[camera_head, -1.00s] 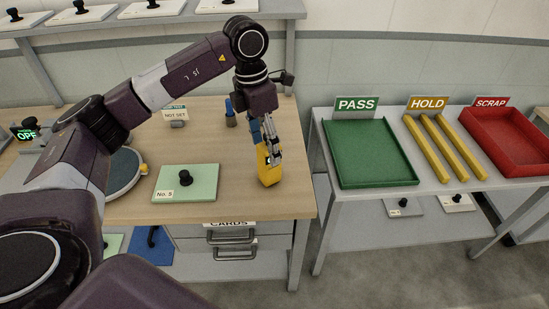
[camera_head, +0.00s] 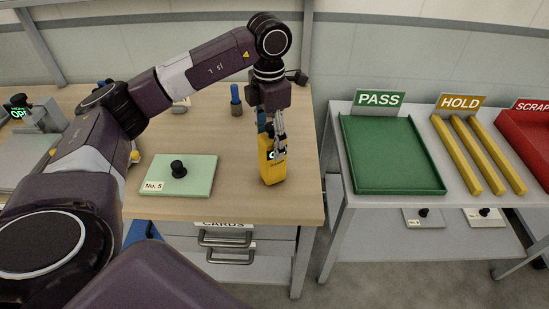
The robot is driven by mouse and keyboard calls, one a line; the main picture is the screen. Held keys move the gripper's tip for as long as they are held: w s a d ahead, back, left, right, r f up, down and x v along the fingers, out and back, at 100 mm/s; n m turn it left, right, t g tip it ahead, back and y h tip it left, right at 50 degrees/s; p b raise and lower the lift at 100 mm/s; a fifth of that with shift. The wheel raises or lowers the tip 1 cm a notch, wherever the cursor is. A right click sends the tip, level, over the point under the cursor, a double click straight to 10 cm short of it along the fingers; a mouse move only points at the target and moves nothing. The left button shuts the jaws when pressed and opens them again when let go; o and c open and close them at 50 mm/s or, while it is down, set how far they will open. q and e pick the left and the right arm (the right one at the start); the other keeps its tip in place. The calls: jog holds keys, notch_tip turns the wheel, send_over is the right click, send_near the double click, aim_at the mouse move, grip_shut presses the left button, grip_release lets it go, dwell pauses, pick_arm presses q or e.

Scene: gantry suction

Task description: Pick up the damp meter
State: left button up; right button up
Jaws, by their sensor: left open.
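The damp meter, a yellow handheld body (camera_head: 272,170) with a small display near its top, stands near the right edge of the wooden bench (camera_head: 228,206). My left gripper (camera_head: 279,146) comes down from above, with its fingers at the meter's upper part. The fingers are open and hide part of the meter's top and right side. I cannot tell whether they touch it. My right gripper is not in view.
A pale green plate marked No. 5 (camera_head: 203,182) with a black knob lies left of the meter. A blue-topped cylinder (camera_head: 236,100) stands behind. A side table holds a green PASS tray (camera_head: 393,152), yellow HOLD rails (camera_head: 456,155) and a red SCRAP tray (camera_head: 530,140).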

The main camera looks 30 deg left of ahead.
aim_at(272, 172)
pick_arm(q)
jog(key=shift+s+f, duration=0.15)
jog(key=shift+f, duration=0.25)
jog(key=f, duration=0.1)
jog(key=f+p, duration=0.1)
jog(key=f, duration=0.1)
jog(key=f+p, duration=0.1)
jog(key=shift+w+d+f, duration=0.25)
jog(key=shift+d, duration=0.05)
jog(key=shift+f, duration=0.3)
jog(key=shift+c, duration=0.7)
grip_shut()
